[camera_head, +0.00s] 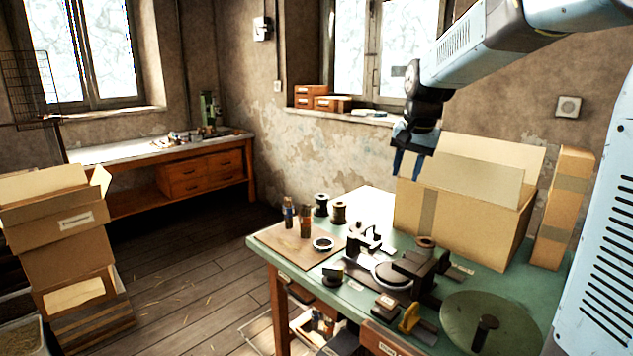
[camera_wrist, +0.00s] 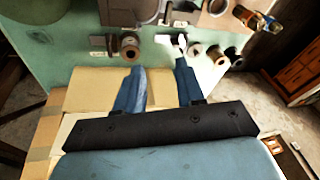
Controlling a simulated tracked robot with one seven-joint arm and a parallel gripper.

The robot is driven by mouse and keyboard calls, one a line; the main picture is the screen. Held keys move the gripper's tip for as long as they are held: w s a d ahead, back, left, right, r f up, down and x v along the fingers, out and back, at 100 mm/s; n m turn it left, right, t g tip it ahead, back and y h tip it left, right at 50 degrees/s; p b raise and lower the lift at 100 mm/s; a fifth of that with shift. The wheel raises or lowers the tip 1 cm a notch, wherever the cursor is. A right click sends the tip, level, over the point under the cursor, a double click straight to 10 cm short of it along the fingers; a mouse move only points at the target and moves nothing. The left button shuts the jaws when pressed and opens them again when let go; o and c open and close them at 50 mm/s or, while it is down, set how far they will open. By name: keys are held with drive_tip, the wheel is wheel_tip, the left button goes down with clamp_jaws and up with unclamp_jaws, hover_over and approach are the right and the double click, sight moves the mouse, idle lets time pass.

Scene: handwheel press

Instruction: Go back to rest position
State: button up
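My gripper (camera_head: 408,165) hangs in the air above the green table (camera_head: 375,205), in front of the open cardboard box (camera_head: 470,205). In the wrist view, the two blue fingers of my gripper (camera_wrist: 160,66) are apart with nothing between them. The dark press (camera_head: 405,272) stands on the table, below and apart from my gripper. A round green disc with a dark knob (camera_head: 487,325) lies at the table's front right.
A tall carton (camera_head: 563,210) stands right of the open box. Spools (camera_head: 339,212), small bottles (camera_head: 305,222) and a ring (camera_head: 323,244) stand at the table's left. Stacked cartons (camera_head: 65,240) are at far left. A workbench (camera_head: 150,150) stands behind; the wooden floor between is mostly clear.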

drive_tip(key=s+d+f+n+t, duration=0.1)
drive_tip(key=s+n, duration=0.1)
drive_tip(key=s, duration=1.2)
drive_tip(key=s+d+f+n+t, duration=0.1)
drive_tip(key=s+f+n, duration=0.1)
drive_tip(key=s, duration=1.1)
drive_tip(key=shift+s+d+n, duration=0.2)
drive_tip(key=shift+s+n, duration=0.15)
drive_tip(key=shift+n, duration=0.15)
drive_tip(key=shift+o, duration=0.2)
